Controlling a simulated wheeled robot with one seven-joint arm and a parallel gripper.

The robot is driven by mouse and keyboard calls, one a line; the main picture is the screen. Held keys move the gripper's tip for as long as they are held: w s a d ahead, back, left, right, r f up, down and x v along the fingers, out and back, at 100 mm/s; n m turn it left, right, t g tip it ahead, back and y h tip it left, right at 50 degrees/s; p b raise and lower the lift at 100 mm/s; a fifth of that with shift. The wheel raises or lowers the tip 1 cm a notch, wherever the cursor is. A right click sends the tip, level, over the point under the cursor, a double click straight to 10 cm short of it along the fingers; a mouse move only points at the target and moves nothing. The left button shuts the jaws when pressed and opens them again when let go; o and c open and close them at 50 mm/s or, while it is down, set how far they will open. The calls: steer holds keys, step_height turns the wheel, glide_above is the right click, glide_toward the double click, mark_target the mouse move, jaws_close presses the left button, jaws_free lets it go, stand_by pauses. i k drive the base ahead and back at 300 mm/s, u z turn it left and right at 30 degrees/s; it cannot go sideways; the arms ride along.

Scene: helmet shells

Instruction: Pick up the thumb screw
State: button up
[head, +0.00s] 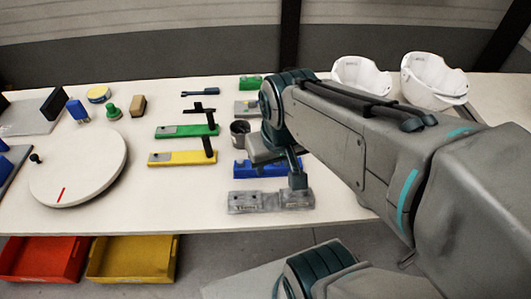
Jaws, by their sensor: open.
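I cannot clearly make out a thumb screw. A grey block or tray (270,201) at the table's front edge has small dark lettering on its front, too small to read surely. My gripper (297,181) points down over the right end of this grey block, and its tip hides part of it. The gripper is open; I see nothing held in it. Whether it touches the block cannot be told. A small green knob-shaped piece (112,111) stands on the table at the left, well away from my gripper.
A white turntable (78,170) is at left. White helmet shells (433,80) are at back right.

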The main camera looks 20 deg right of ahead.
mark_target(240, 162)
steer(key=z, duration=1.35)
steer(key=k, duration=1.35)
steer(key=u, duration=0.8)
steer(key=i, duration=1)
